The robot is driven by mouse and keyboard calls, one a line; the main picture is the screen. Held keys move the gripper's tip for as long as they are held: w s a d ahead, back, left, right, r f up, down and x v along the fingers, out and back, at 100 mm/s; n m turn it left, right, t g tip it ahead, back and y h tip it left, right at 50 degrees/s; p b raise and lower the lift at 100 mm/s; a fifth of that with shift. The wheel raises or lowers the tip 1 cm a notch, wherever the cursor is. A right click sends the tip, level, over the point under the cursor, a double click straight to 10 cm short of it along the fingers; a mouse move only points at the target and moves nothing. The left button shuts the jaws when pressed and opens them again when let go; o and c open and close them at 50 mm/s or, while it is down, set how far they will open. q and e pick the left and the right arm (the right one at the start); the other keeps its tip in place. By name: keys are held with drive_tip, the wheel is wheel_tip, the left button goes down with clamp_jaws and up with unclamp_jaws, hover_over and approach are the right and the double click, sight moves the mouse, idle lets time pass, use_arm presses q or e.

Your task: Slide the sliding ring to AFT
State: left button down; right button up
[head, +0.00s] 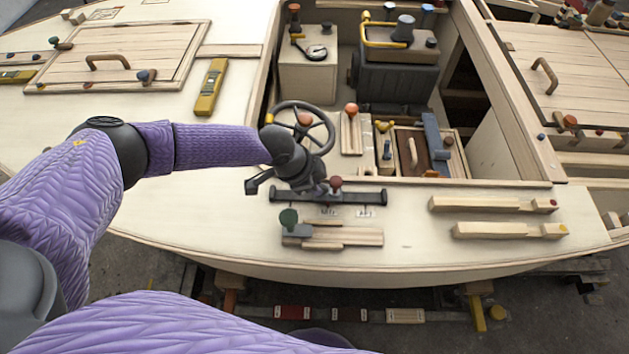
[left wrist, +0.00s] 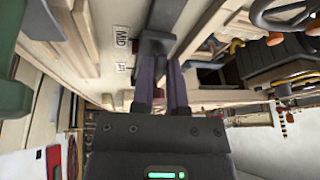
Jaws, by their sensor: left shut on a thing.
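A dark rail (head: 360,196) lies on the pale deck near its front edge, with small labels beside it that are too small to read in the head view. My left gripper (head: 318,188) reaches down onto the rail from the left, next to a small red knob (head: 336,182). In the left wrist view its two fingers (left wrist: 161,92) are shut on a dark grey piece (left wrist: 156,42), which appears to be the sliding ring. A label reading MID (left wrist: 122,48) is just beside it. The fingers hide part of the ring. My right gripper is not in view.
A steering wheel (head: 327,124) stands just behind the rail. Two pale wooden bars (head: 489,204) lie to the right. The deck between rail and bars is clear.

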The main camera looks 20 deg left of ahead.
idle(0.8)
use_arm(q)
drive_tip(key=d, duration=0.2)
drive_tip(key=w+d+b, duration=0.1)
drive_tip(key=d, duration=0.2)
drive_tip(key=w+d, duration=0.1)
drive_tip(key=d, duration=0.1)
drive_tip(key=shift+w+d+f, duration=0.1)
drive_tip(key=shift+d, duration=0.4)
drive_tip(key=c, duration=0.7)
unclamp_jaws()
drive_tip(key=shift+w+d, duration=0.1)
drive_tip(key=shift+d, duration=0.1)
drive_tip(key=shift+o, duration=0.2)
drive_tip(key=p+v, duration=0.4)
drive_tip(key=v, duration=0.6)
